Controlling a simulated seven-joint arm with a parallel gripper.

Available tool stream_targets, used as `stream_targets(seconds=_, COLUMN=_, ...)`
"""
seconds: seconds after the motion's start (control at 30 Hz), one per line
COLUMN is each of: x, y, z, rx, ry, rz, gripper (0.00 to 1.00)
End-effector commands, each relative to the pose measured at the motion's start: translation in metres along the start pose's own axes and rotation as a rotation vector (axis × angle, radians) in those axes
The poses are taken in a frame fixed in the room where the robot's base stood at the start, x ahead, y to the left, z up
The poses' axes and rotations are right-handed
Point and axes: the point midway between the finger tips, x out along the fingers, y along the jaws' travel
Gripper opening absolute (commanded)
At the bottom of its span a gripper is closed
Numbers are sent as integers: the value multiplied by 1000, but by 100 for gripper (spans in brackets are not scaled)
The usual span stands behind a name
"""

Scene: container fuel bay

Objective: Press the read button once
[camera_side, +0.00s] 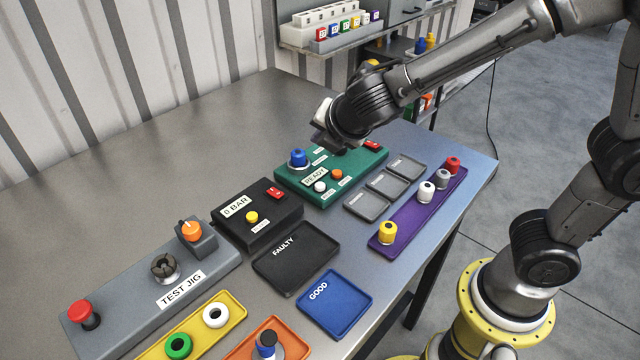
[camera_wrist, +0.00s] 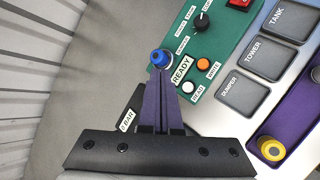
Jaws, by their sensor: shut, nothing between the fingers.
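The green box (camera_side: 345,196) carries a READY display (camera_side: 315,177), a white button (camera_side: 320,187) and an orange button (camera_side: 337,174). In the wrist view, the white button (camera_wrist: 188,87) has a READ label beside it and the orange button (camera_wrist: 204,63) a WRITE label. My gripper (camera_side: 338,146) is above the back part of the green box, apart from the white button. In the wrist view, its purple fingers (camera_wrist: 160,80) are together and empty. They appear left of the white button and just below a blue-topped piece (camera_wrist: 160,57).
The blue-topped piece (camera_side: 298,157) stands upright on the box's back left. A black knob (camera_wrist: 202,22) and red switch (camera_side: 373,145) are also on the box. A black 0 BAR box (camera_side: 258,222), grey trays (camera_side: 387,186) and a purple rack (camera_side: 408,222) with several capped pieces stand nearby.

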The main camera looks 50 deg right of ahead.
Motion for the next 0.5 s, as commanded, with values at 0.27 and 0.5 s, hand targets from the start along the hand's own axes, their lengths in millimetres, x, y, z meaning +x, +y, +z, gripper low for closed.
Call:
stream_targets(seconds=0.27, x=22, y=-17, z=-16, rx=-4, ry=0, rz=-5, gripper=0)
stream_targets(seconds=0.5, x=43, y=-32, z=-32, rx=-2, ry=1, rz=-4, gripper=0)
